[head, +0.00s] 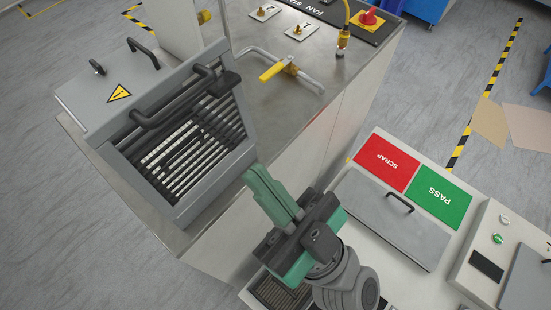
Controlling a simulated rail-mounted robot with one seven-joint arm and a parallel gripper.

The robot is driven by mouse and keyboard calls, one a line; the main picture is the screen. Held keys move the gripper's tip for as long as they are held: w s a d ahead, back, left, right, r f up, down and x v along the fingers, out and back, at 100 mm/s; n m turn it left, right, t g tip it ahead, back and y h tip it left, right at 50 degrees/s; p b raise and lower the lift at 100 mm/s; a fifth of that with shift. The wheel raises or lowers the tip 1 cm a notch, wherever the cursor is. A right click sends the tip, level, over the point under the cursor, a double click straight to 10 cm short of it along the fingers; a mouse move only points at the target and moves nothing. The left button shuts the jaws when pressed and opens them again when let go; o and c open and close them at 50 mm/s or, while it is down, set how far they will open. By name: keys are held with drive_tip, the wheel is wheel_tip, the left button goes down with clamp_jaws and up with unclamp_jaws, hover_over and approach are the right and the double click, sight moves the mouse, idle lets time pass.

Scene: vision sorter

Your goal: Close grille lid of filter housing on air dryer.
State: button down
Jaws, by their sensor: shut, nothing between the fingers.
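The filter housing (95,82) is a grey box with a yellow warning triangle on top of the air dryer cabinet (228,212) at the left. Its grille lid (225,165) is a grey frame around dark and light slats, with black handles at its upper side. The lid looks tilted outward from the box; how wide the gap is, I cannot tell. My gripper (257,178), with green fingers, is shut and empty. Its fingertips are just right of the lid's lower right side; whether they touch it, I cannot tell.
A bent metal pipe with a yellow valve lever (273,71) stands behind the lid. A red knob (370,18) and a yellow cable fitting (343,38) are farther back. At right are red SCRAP (387,163) and green PASS (441,197) panels and a grey handled cover (385,222).

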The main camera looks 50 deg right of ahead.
drive_tip(key=w+r+p, duration=0.1)
drive_tip(key=w+r, duration=0.3)
drive_tip(key=w, duration=0.4)
drive_tip(key=shift+a+p, duration=0.25)
drive_tip(key=shift+p, duration=0.1)
